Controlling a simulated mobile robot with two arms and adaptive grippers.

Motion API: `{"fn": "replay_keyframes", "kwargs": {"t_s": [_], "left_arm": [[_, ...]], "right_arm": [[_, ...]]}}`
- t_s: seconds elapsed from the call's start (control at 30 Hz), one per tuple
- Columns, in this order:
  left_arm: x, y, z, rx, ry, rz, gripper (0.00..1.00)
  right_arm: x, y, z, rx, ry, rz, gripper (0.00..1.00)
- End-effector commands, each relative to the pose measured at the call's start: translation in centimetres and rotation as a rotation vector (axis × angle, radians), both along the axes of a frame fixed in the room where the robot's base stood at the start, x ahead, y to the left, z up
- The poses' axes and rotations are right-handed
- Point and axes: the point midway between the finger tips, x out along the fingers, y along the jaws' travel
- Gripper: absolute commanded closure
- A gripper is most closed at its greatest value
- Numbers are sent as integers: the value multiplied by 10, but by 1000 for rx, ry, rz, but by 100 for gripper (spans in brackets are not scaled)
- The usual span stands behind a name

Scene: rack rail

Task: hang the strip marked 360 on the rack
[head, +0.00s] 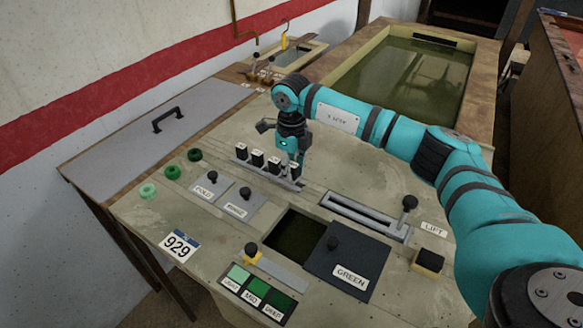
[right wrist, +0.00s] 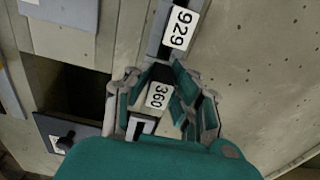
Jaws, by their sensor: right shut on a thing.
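The strip marked 360 (right wrist: 158,96) is black with a white label. It sits between the fingers of my right gripper (right wrist: 155,88) in the right wrist view, and the gripper is shut on it. In the head view my right gripper (head: 292,152) points down at the right end of the grey rack rail (head: 268,178). I cannot tell whether the 360 strip touches the rail. My left gripper is not in view.
The bench top holds a square opening (head: 296,236), a dark GREEN panel (head: 348,264), a slotted LIFT lever (head: 409,203) and green rings (head: 172,172). A green-water tank (head: 410,75) stands behind.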

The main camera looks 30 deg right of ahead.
Motion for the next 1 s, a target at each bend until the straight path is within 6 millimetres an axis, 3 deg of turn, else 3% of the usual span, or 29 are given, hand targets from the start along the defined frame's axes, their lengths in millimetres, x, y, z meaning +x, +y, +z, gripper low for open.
{"fn": "replay_keyframes", "kwargs": {"t_s": [1.0], "left_arm": [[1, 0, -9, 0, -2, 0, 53]], "right_arm": [[0, 0, -12, 0, 0, 0, 100]]}}
